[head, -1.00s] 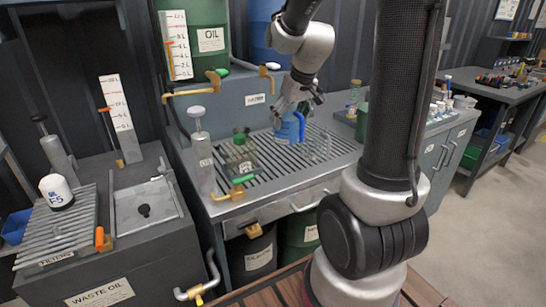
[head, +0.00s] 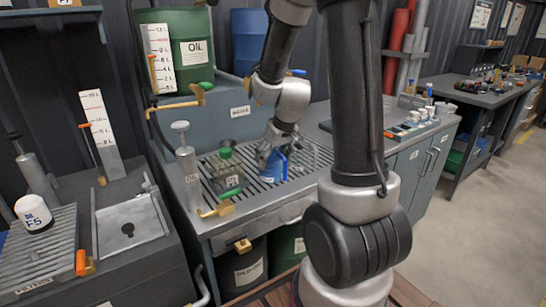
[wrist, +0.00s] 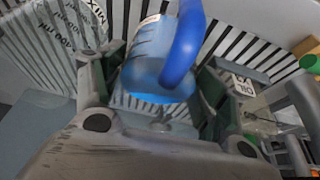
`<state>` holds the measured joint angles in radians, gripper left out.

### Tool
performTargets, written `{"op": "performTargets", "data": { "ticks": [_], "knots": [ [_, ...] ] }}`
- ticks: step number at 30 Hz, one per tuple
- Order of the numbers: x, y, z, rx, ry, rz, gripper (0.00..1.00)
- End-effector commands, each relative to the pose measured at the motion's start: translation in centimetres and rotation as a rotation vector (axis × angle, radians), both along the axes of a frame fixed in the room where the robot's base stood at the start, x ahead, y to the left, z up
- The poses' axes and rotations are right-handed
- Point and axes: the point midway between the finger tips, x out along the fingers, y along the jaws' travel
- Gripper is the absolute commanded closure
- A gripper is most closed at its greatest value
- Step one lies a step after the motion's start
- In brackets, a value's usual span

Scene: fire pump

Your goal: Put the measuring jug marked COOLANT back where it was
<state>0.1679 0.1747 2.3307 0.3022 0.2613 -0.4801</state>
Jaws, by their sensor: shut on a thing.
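The blue see-through jug (head: 270,164) with a solid blue handle is on or just above the slatted grate (head: 206,160) of the pump bench; I cannot tell if it touches. No COOLANT marking is readable on it. My gripper (head: 277,150) is shut on this jug. In the wrist view the jug (wrist: 150,75) sits between my two fingers (wrist: 155,105), with its blue handle (wrist: 182,50) toward the camera. A clear jug marked MIX (wrist: 60,35) stands beside it, and a jug marked OIL (wrist: 243,86) is on the other side.
In the head view the OIL jug with a green top (head: 228,176) stands left of the blue jug and the clear jug (head: 314,154) close on its right. A grey pump cylinder (head: 188,170) and brass tap (head: 217,209) edge the grate at left. Green and blue drums stand behind.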

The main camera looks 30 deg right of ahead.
Motion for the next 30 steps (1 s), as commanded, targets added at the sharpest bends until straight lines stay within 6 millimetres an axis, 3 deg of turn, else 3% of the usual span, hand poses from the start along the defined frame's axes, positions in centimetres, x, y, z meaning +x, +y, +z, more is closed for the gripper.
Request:
{"op": "performTargets", "data": {
  "ticks": [5,6,9,22,26,30],
  "knots": [
    [0.0,0.0,-0.2,0.0,0.0,0.0,0.77],
    [0.0,0.0,-0.3,0.0,0.001,0.0,0.24],
    [0.0,0.0,-0.3,0.0,0.0,0.0,0.06],
    [0.0,0.0,0.2,0.0,-0.001,0.0,0.06],
    [-0.6,0.0,1.9,0.0,-0.004,0.001,0.06],
    [-1.8,-0.1,4.9,-0.001,-0.006,0.0,0.06]
  ]
}}
